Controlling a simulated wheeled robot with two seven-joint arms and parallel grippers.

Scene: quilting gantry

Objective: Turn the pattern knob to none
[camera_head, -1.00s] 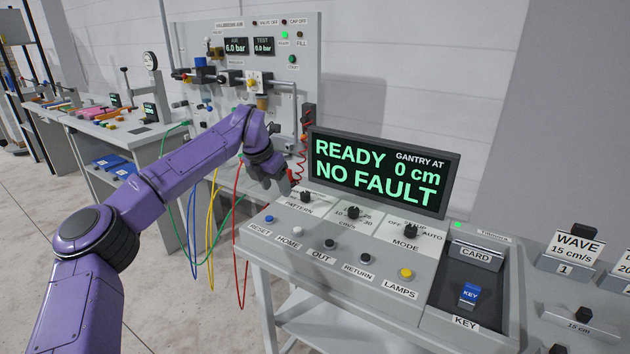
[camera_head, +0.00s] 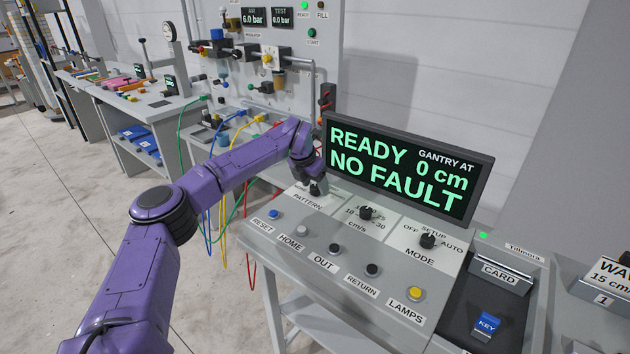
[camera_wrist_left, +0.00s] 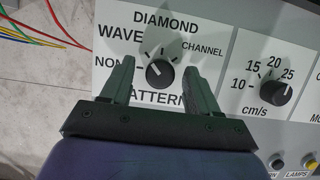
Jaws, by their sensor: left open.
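The pattern knob (camera_wrist_left: 160,74) is a round black knob on a white plate with the words NONE, WAVE, DIAMOND and CHANNEL around it. A pale mark on it faces the upper left; I cannot tell exactly which word it points at. My left gripper (camera_wrist_left: 158,69) is open, with one finger on each side of the knob and a visible gap to both. In the head view my left gripper (camera_head: 317,182) is over the PATTERN plate (camera_head: 307,201) and largely hides the knob. My right gripper is not in view.
The speed knob (camera_head: 366,212) and mode knob (camera_head: 428,240) stand to the right on the same console. Several buttons, including the blue RESET button (camera_head: 273,214), line its front. The display (camera_head: 405,165) rises close behind and reads READY, NO FAULT.

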